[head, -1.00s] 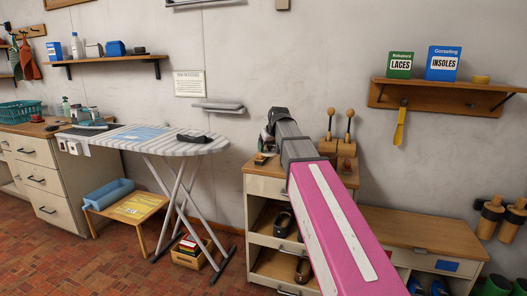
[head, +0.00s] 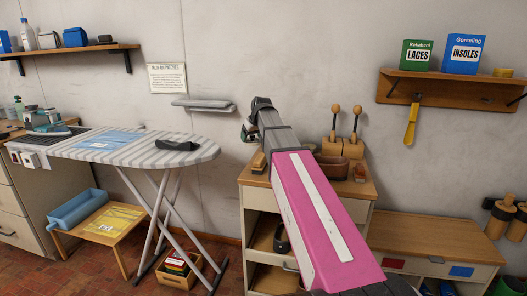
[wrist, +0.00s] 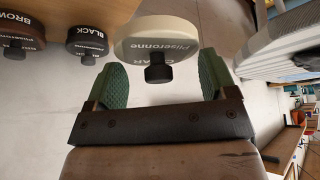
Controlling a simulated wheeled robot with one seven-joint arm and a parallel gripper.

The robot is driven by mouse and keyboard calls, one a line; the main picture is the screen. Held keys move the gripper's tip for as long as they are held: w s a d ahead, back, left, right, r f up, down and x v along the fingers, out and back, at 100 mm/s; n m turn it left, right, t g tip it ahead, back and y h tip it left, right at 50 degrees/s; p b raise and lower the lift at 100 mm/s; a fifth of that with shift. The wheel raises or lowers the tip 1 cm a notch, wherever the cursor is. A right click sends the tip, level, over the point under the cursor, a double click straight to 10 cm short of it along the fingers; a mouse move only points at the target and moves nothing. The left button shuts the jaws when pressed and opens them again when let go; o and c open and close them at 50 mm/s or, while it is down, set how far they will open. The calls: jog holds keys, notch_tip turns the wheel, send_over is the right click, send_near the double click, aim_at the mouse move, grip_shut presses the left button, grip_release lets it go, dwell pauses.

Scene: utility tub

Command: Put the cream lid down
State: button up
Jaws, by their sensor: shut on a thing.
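The cream lid (wrist: 157,38) shows at the top middle of the wrist view, a round disc with dark lettering and a black knob (wrist: 158,70). My gripper (wrist: 158,82) has a green pad on either side of it and is shut on it. In the head view my gripper (head: 249,131) is small and mostly hidden by my own arm, above the back left of the wooden-topped cabinet (head: 366,190). I cannot make out the lid there.
In the wrist view, a brown lid (wrist: 18,38) and a black lid (wrist: 87,42) are to the left. The ironing board (head: 120,146) holds a dark object (head: 178,146).

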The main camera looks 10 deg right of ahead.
jog(key=w+d+f, duration=0.1)
jog(key=d, duration=0.1)
jog(key=w+d+f, duration=0.1)
jog(key=d, duration=0.1)
jog(key=w+d+f, duration=0.1)
jog(key=d+f, duration=0.1)
jog(key=shift+d+f, duration=0.1)
jog(key=shift+f, duration=1.95)
jog(key=shift+f, duration=0.4)
jog(key=shift+f, duration=0.25)
jog(key=o, duration=0.8)
jog(key=shift+r, duration=0.5)
jog(key=v, duration=1.2)
jog(key=shift+r, duration=0.15)
